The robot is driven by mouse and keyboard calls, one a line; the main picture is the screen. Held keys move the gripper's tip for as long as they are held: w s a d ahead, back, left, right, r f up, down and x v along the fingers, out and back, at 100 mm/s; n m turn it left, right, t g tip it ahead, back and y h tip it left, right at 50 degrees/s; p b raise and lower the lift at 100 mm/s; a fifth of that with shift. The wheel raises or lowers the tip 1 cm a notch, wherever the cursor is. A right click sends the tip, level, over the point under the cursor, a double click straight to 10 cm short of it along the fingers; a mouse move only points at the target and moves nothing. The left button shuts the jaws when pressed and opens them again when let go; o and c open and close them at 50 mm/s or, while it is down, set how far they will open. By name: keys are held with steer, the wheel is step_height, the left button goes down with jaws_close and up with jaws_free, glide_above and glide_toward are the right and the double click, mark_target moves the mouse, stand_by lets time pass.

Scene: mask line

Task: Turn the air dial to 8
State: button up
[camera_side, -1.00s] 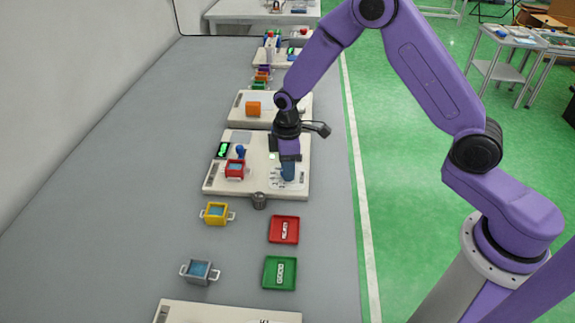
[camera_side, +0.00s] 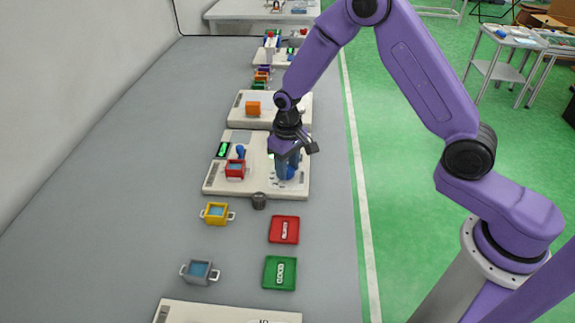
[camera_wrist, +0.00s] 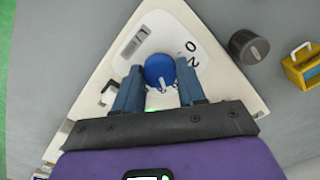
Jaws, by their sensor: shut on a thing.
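The air dial is a round blue knob (camera_wrist: 159,70) on a white plate with printed digits. A 0 and a 2 show on its right in the wrist view; the other marks are hidden or too small to read. My gripper (camera_wrist: 160,88) has one finger on each side of the knob and is shut on it. In the side view my gripper (camera_side: 287,177) points down at the front right of the station board (camera_side: 240,189), and a bit of the blue dial (camera_side: 291,173) shows between the fingers. I cannot read the dial's pointer.
A red pot (camera_side: 235,169), a small blue-topped part (camera_side: 240,151) and a green-lit display (camera_side: 223,149) are on the same board. A dark grey knob-like cylinder (camera_side: 259,201) stands at its front edge. Yellow (camera_side: 216,214) and grey (camera_side: 200,272) pots and red (camera_side: 284,230) and green (camera_side: 279,273) trays lie nearer.

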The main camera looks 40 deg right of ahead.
mark_target(288, 169)
steer(key=shift+m, duration=1.6)
steer(key=o, duration=1.1)
steer(key=shift+c, duration=0.2)
step_height(288, 169, up, 18)
steer(key=shift+f, duration=0.2)
